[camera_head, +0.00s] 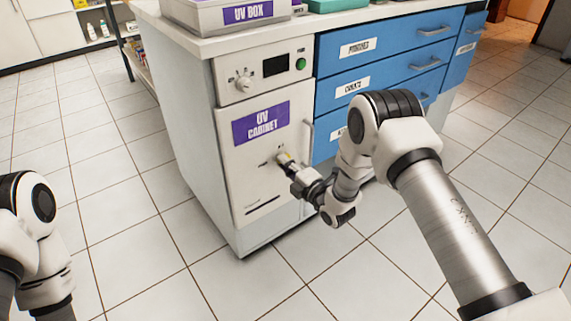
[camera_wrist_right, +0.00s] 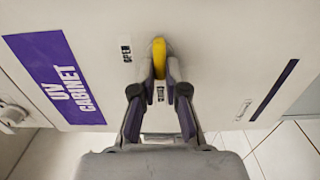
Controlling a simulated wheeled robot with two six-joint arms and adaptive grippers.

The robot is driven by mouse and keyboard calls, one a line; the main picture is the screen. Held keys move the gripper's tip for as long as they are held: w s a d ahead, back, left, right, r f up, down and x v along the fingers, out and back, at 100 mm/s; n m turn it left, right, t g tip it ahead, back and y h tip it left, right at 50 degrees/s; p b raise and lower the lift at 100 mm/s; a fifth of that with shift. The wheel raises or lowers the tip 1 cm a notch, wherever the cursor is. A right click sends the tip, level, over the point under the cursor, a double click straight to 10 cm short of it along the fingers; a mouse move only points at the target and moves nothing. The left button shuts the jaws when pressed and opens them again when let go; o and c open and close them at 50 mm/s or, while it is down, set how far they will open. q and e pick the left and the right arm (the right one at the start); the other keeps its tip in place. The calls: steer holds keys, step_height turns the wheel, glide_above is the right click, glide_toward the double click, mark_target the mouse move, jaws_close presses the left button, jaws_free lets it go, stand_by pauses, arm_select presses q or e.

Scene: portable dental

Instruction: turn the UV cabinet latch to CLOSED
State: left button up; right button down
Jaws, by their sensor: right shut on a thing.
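The UV cabinet (camera_head: 240,150) is a white unit with a purple label; its door is shut against the frame as far as I can see. The yellow latch (camera_wrist_right: 159,57) is on the door face, and a bit of it shows in the head view (camera_head: 283,157). My right gripper (camera_wrist_right: 160,72) has its two fingers shut on the latch, one on each side. In the head view the right gripper (camera_head: 288,165) reaches the door from the right. An OPEN label (camera_wrist_right: 126,50) is left of the latch. A small label between the fingers is partly hidden. My left gripper is out of view.
A vertical door handle (camera_head: 308,135) is just above and right of the latch. Blue drawers (camera_head: 385,65) stand to the right. A control panel with a knob (camera_head: 243,84) and green button is above the door. The tiled floor in front is clear.

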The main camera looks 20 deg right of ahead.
steer(key=c, duration=1.2)
jaws_free()
steer(key=shift+s+d, duration=0.1)
steer(key=shift+s, duration=0.05)
steer(key=v, duration=1.1)
steer(key=shift+s, duration=0.4)
steer(key=shift+d, duration=0.1)
